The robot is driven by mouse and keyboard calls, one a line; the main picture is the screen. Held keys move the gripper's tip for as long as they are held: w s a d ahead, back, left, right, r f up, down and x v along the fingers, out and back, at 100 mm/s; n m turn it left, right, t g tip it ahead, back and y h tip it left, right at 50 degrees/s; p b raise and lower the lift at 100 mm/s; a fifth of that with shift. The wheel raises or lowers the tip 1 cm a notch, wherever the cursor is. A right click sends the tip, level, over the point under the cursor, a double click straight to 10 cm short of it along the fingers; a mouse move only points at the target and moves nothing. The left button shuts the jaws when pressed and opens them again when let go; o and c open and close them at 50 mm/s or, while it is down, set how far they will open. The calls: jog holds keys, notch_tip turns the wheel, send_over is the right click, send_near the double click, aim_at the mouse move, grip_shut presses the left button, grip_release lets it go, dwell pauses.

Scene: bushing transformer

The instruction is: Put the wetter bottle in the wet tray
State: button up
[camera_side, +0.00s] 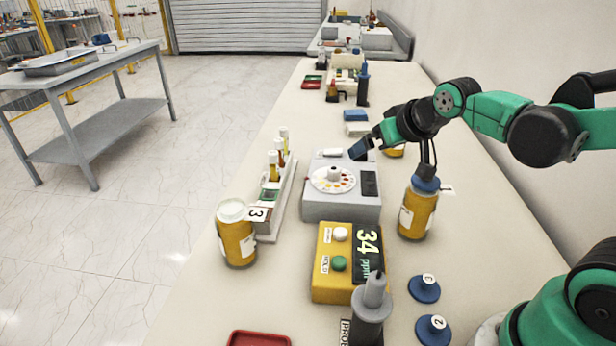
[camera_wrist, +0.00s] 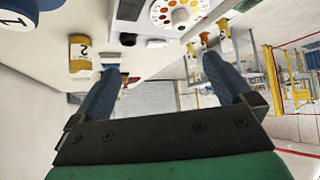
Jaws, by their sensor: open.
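Amber bottles with white labels stand on the bench. One with an open white top (camera_side: 236,240) is at the left, and one with a blue top (camera_side: 418,212) is at the right. A third amber bottle (camera_side: 396,151) is mostly hidden behind my arm. The wrist view shows an amber bottle (camera_wrist: 82,57) marked 2. A red tray (camera_side: 258,340) is cut off by the bottom edge; I cannot tell if it is the wet tray. My gripper (camera_side: 362,148) is open and empty, near the back right of the grey dial device. Its blue fingers (camera_wrist: 163,75) are apart in the wrist view.
The grey dial device (camera_side: 312,205) stands mid-bench beside a rack of vials (camera_side: 278,190). In front are a yellow meter (camera_side: 328,290) reading 34 ppm, a grey probe stand (camera_side: 369,318) and two loose blue caps (camera_side: 424,289). Smaller items stand along the far bench.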

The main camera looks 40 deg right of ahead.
jog(key=s+a+f+n+g+y, duration=0.1)
jog(key=s+a+n+y, duration=0.1)
jog(key=s+a, duration=0.4)
jog(key=shift+s+f+g, duration=0.2)
jog(key=shift+f+g, duration=0.05)
jog(key=shift+g, duration=0.15)
jog(key=w+d+m+h, duration=0.2)
jog(key=w+d+m, duration=0.1)
jog(key=w+d, duration=0.6)
jog(key=w+d+m+h, duration=0.2)
jog(key=w+d, duration=0.5)
jog(key=d, duration=0.5)
jog(key=shift+w+d+f+m+h, duration=0.3)
jog(key=shift+w+d+f, duration=0.4)
jog(key=shift+d+f, duration=0.9)
jog(key=shift+w+d+f+m+h, duration=0.15)
jog(key=shift+w+d+f+m, duration=0.2)
jog(key=shift+w+d+f, duration=1.1)
jog(key=shift+s+d+f+m+h, duration=0.1)
jog(key=shift+d+f+m+h, duration=0.2)
jog(key=shift+d+f, duration=1.35)
jog(key=shift+d+r, duration=0.6)
jog(key=shift+r, duration=0.05)
grip_shut()
